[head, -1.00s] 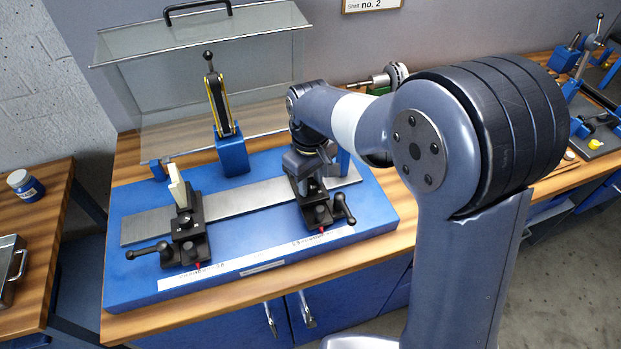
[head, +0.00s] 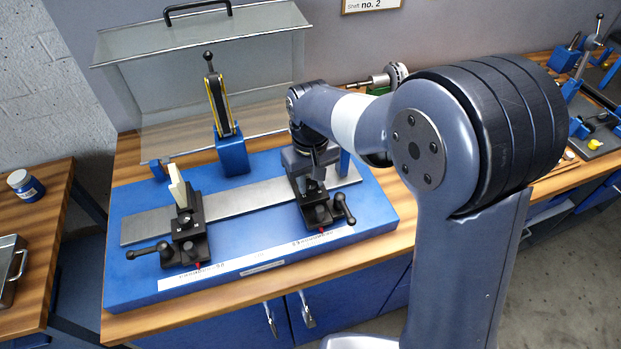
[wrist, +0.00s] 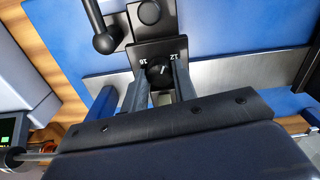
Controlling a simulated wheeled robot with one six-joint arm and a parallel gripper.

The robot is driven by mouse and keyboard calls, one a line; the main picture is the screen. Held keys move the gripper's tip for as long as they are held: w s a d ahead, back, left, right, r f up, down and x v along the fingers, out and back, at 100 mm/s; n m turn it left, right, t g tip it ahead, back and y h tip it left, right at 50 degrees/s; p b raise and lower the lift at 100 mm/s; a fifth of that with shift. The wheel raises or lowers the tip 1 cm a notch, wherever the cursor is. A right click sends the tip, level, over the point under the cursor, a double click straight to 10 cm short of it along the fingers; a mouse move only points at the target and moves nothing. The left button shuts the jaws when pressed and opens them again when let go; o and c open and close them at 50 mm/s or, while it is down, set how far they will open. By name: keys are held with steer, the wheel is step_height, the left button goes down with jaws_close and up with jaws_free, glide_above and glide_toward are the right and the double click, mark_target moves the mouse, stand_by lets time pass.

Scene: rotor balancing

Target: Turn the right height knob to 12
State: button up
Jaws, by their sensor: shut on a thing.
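The right height knob (wrist: 158,74) is a small dark round knob with a white pointer mark, on the black right support. The printed numbers 16 (wrist: 142,62) and 12 (wrist: 175,57) flank it; the pointer leans up and right, toward the 12 side. My gripper (wrist: 160,84) is shut on the knob, one finger on each side. In the head view my gripper (head: 316,178) reaches down on the right support (head: 322,212), and the wrist hides the knob.
The left support (head: 188,232) with a pale upright piece stands on the blue base (head: 240,225). A blue post with a black lever (head: 232,150) stands behind the steel rail (head: 248,194). A clear cover (head: 200,75) is at the back. The right support's clamp handle (head: 345,208) sticks out close by.

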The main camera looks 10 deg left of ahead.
mark_target(311, 184)
steer(key=m, duration=0.6)
steer(key=shift+m, duration=0.3)
stand_by(0.4)
steer(key=o, duration=1)
step_height(311, 184, up, 11)
steer(key=shift+b, duration=0.3)
steer(key=shift+f, duration=0.2)
step_height(311, 184, down, 11)
steer(key=shift+r+p, duration=0.15)
steer(key=shift+p, duration=0.25)
